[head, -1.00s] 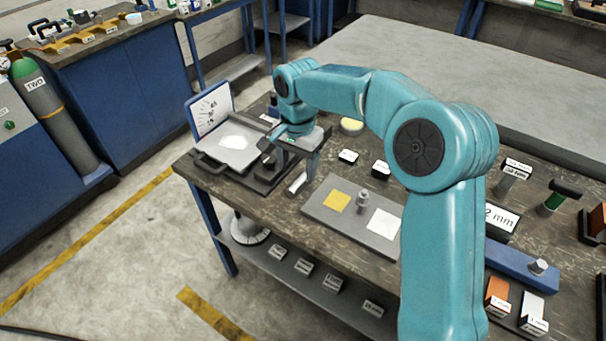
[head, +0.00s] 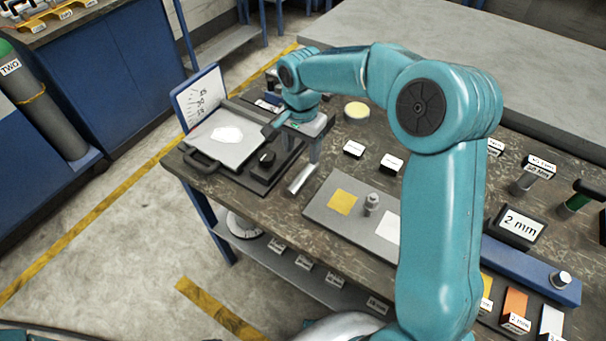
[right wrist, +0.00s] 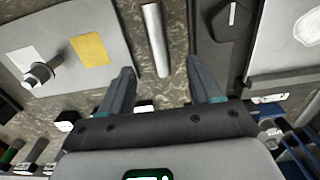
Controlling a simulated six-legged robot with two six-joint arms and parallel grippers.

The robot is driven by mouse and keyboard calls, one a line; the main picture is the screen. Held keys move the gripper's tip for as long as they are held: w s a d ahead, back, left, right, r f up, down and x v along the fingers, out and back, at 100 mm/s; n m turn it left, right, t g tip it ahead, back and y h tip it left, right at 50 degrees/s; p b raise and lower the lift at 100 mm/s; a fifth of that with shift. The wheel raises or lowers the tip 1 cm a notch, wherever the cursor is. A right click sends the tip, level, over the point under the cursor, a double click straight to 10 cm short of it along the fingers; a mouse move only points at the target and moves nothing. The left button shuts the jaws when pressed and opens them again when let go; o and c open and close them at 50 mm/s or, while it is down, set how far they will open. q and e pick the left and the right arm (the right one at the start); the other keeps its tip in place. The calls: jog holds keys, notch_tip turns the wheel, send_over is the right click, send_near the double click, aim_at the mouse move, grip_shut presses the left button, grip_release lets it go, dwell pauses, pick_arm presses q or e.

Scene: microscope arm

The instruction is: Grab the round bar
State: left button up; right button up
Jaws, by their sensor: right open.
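The round bar is a short, plain silver cylinder (head: 300,178) lying on the dark bench top, between the black-based device and the grey plate. In the right wrist view the bar (right wrist: 154,40) lies lengthwise, ahead of and between the lines of the two fingers. My right gripper (right wrist: 160,68) is open and empty, with its fingertips spread to either side of the bar's near end. In the head view the right gripper (head: 297,148) hangs over the bench just behind the bar. My left gripper is not in view.
A grey plate (head: 322,208) with a yellow square, a small metal post and a white square lies right of the bar. The device with a dial panel (head: 201,102) stands left. Small labelled blocks (head: 353,149) and a yellow-topped disc (head: 356,110) sit behind.

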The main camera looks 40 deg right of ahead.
aim_at(303, 174)
jog(key=f, duration=0.3)
jog(key=shift+s+a+f, duration=0.1)
jog(key=shift+s+a, duration=0.05)
jog(key=shift+a, duration=0.1)
jog(key=f, duration=0.6)
jog(key=shift+d+f+p, duration=0.2)
jog(key=shift+d+p, duration=0.1)
jog(key=shift+r, duration=0.1)
grip_shut()
